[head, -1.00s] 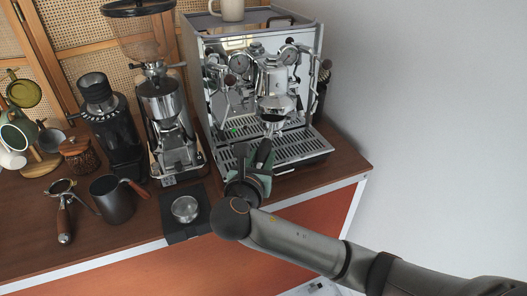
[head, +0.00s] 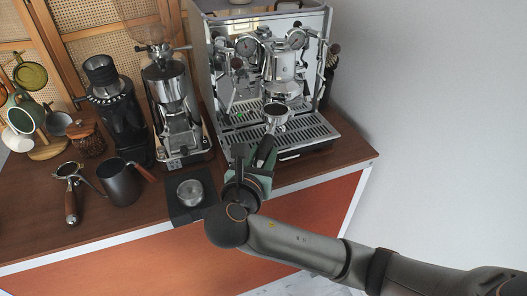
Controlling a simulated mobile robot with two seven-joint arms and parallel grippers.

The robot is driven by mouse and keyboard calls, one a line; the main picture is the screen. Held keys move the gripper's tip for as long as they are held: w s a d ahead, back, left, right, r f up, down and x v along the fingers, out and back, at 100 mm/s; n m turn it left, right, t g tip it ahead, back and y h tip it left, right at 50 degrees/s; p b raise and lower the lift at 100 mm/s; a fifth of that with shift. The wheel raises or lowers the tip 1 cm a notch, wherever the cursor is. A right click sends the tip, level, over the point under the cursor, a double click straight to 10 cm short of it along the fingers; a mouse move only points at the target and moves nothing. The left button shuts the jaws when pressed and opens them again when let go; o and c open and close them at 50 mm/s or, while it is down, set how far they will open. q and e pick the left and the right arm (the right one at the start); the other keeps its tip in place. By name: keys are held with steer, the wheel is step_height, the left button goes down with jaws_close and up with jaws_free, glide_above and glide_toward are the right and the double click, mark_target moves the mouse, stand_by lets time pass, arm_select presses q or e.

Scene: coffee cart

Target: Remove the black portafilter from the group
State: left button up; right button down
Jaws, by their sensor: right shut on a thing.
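The black portafilter (head: 266,146) has a black handle and a metal basket end (head: 277,112), whose open top shows below and in front of the chrome group (head: 284,88). It looks apart from the group. My right gripper (head: 254,160) comes from the lower right and is shut on the black handle, in front of the machine's drip tray. The arm's wrist hides part of the grip. My left gripper is not in view.
The espresso machine (head: 222,80) stands at the cart's back right. Left of it are a chrome grinder (head: 172,100), a black grinder (head: 118,125), a dark pitcher (head: 119,184) and a wood-handled portafilter (head: 71,195). A black mat (head: 180,212) holds a small metal cup (head: 190,192).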

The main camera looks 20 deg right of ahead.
steer(key=f+v, duration=0.1)
steer(key=v, duration=0.5)
steer(key=shift+s, duration=0.2)
steer(key=shift+a, duration=0.1)
